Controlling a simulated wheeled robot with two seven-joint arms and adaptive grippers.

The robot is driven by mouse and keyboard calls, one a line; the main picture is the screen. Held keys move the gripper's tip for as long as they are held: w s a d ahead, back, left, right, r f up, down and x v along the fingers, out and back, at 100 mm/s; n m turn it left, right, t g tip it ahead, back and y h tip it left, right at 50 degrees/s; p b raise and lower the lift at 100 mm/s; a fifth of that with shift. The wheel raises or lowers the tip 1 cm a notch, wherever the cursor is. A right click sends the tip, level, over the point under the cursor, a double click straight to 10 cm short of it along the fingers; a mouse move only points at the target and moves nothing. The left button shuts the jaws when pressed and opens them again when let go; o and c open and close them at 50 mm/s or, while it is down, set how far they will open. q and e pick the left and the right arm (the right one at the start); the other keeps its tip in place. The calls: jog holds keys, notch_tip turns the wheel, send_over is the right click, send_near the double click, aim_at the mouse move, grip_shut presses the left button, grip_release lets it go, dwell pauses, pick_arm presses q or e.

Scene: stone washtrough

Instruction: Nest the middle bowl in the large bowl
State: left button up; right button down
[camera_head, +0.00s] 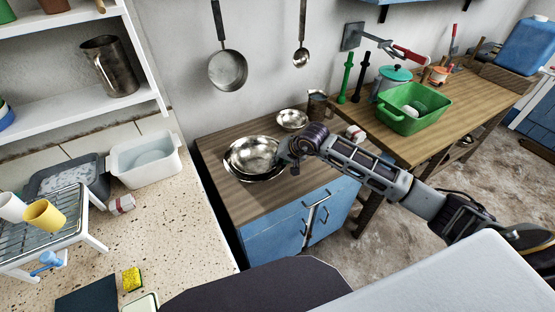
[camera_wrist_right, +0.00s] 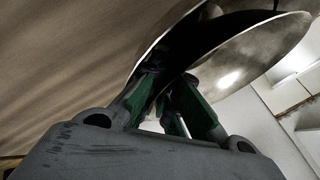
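The middle bowl (camera_head: 254,152), shiny metal, is inside or just over the large bowl (camera_head: 228,166) on the wooden cabinet top. Only the large bowl's rim shows around it, mostly left and below. I cannot tell whether the middle bowl rests on the bottom. My right gripper (camera_head: 286,157) is at the right side of the bowls. In the right wrist view, its green-padded fingers (camera_wrist_right: 170,88) close on a bowl's rim, seemingly the middle bowl's, with two curved metal walls above. My left gripper is not in view.
A small metal bowl (camera_head: 292,120) and a dark mug (camera_head: 318,104) stand behind. A red-and-white can (camera_head: 355,133) lies near my right forearm. A green tub (camera_head: 414,108) is on the right table. The cabinet's front left top is clear.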

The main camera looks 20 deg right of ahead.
jog(key=shift+f, duration=0.15)
jog(key=c, duration=1.6)
grip_release()
jog(key=shift+o, duration=0.6)
jog(key=shift+f, duration=0.1)
jog(key=o, duration=0.4)
jog(key=shift+c, duration=0.2)
